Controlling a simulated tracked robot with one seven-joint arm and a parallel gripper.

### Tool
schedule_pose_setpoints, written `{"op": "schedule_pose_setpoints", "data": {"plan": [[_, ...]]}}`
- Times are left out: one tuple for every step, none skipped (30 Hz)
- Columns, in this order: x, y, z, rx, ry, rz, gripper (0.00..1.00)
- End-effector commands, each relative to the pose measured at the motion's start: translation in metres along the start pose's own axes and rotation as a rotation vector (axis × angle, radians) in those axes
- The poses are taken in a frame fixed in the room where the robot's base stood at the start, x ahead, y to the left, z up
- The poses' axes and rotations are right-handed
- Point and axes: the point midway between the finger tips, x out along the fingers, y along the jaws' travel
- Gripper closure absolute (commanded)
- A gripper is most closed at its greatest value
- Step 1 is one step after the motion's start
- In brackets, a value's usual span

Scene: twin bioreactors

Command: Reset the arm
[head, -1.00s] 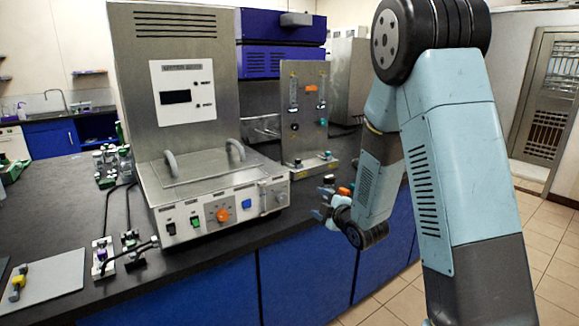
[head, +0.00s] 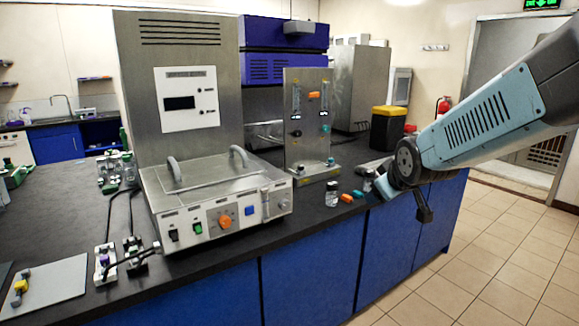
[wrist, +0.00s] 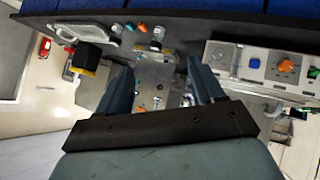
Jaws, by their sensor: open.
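My arm (head: 485,115) enters from the right in the head view and reaches over the bench's right end. My gripper (wrist: 160,78) is open in the wrist view, with two dark fingers spread apart and nothing between them. In the head view its fingers are small and partly hidden by the wrist. They are close to the bench's front edge, right of the small items.
The black bench (head: 70,215) carries a steel control unit (head: 215,205) and a flow-meter panel (head: 308,120). A small jar (head: 331,194), an orange piece (head: 346,198) and a blue piece (head: 357,194) lie near its edge. A black-and-yellow bin (head: 388,128) stands behind. Tiled floor (head: 500,250) is clear at right.

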Motion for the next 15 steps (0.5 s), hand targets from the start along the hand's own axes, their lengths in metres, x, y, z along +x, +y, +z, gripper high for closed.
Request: {"op": "schedule_pose_setpoints", "data": {"plan": [[-0.016, 0.001, 0.005, 0.044, -0.023, -0.002, 0.33], [-0.025, 0.000, 0.009, 0.072, -0.040, -0.006, 0.33], [-0.036, -0.001, 0.014, 0.109, -0.063, -0.012, 0.33], [-0.044, -0.002, 0.018, 0.135, -0.080, -0.016, 0.33], [-0.053, -0.004, 0.022, 0.162, -0.097, -0.020, 0.33], [-0.064, -0.006, 0.027, 0.198, -0.121, -0.026, 0.33], [-0.072, -0.008, 0.032, 0.225, -0.138, -0.030, 0.33], [-0.081, -0.010, 0.036, 0.252, -0.155, -0.034, 0.33], [-0.093, -0.013, 0.042, 0.288, -0.178, -0.039, 0.33], [-0.101, -0.016, 0.046, 0.313, -0.196, -0.043, 0.33], [-0.110, -0.019, 0.050, 0.339, -0.213, -0.047, 0.33], [-0.121, -0.023, 0.056, 0.374, -0.236, -0.052, 0.33], [-0.129, -0.026, 0.061, 0.397, -0.253, -0.055, 0.33], [-0.136, -0.029, 0.065, 0.419, -0.269, -0.058, 0.33], [-0.145, -0.033, 0.070, 0.446, -0.287, -0.062, 0.33]]}}
